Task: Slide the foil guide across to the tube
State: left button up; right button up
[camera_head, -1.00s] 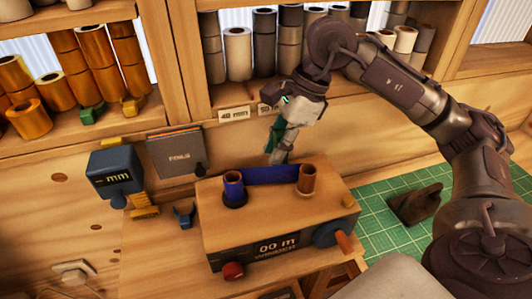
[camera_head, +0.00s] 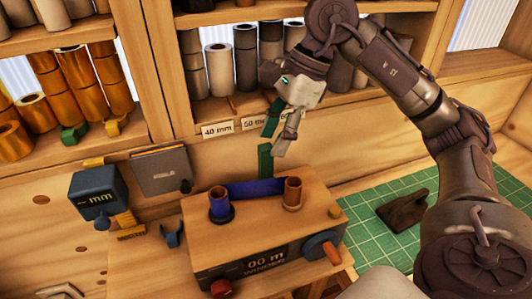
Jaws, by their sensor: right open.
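The winder (camera_head: 270,225) is a wooden box on the bench. A blue foil band (camera_head: 255,188) runs on its top from the blue roll (camera_head: 220,205) at the left to the bare brown tube (camera_head: 292,193) at the right. A narrow green upright piece (camera_head: 265,162), which looks like the foil guide, stands just behind the band, between roll and tube. My right gripper (camera_head: 277,145) is open above and behind the band, close to the top of this green piece. I cannot tell whether they touch. My left gripper is not in view.
An orange-handled crank (camera_head: 330,252) sticks out at the winder's right front. A blue mm gauge (camera_head: 97,195) and a grey foils book (camera_head: 160,170) stand at the left. Shelves with rolls rise behind. A dark block (camera_head: 403,210) lies on the green cutting mat (camera_head: 372,235).

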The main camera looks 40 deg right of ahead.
jog(key=v, duration=0.6)
dwell(0.5)
